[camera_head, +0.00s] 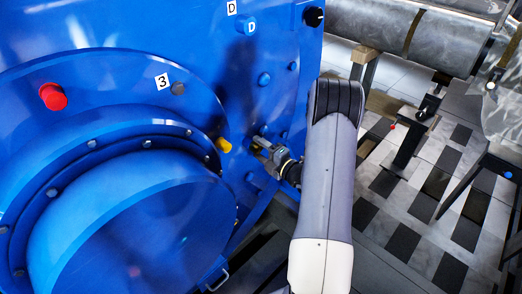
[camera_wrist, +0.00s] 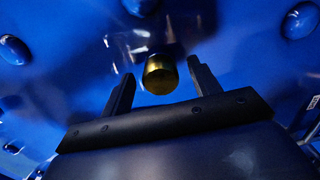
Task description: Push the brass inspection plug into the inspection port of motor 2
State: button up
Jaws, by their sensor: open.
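The brass inspection plug (camera_head: 224,145) shows as a small yellow cylinder sticking out from the blue motor (camera_head: 125,235), at the right edge of its round flange. In the wrist view the plug (camera_wrist: 160,75) appears between my two fingers, with its round end toward the camera. My gripper (camera_head: 257,147) is open and empty, a little to the right of the plug in the head view. The fingers stand apart on either side of the plug in the wrist view, with gaps visible. The port around the plug is hidden, so its depth cannot be told.
A red cap (camera_head: 53,96), a grey plug (camera_head: 178,88) by a label "3", and several blue bolt heads (camera_head: 264,79) stick out from the blue housing. A black knob (camera_head: 313,16) sits at the top. Stands and wrapped pipes (camera_head: 390,30) are at the right.

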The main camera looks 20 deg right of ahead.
jog(key=b+v, duration=0.1)
jog(key=v, duration=0.9)
jog(key=shift+s+d, duration=0.15)
jog(key=shift+s, duration=0.25)
jog(key=shift+w, duration=0.15)
jog(key=p+x, duration=0.1)
jog(key=x, duration=0.9)
jog(key=shift+w, duration=0.25)
jog(key=shift+s, duration=0.35)
jog(key=shift+s, duration=0.1)
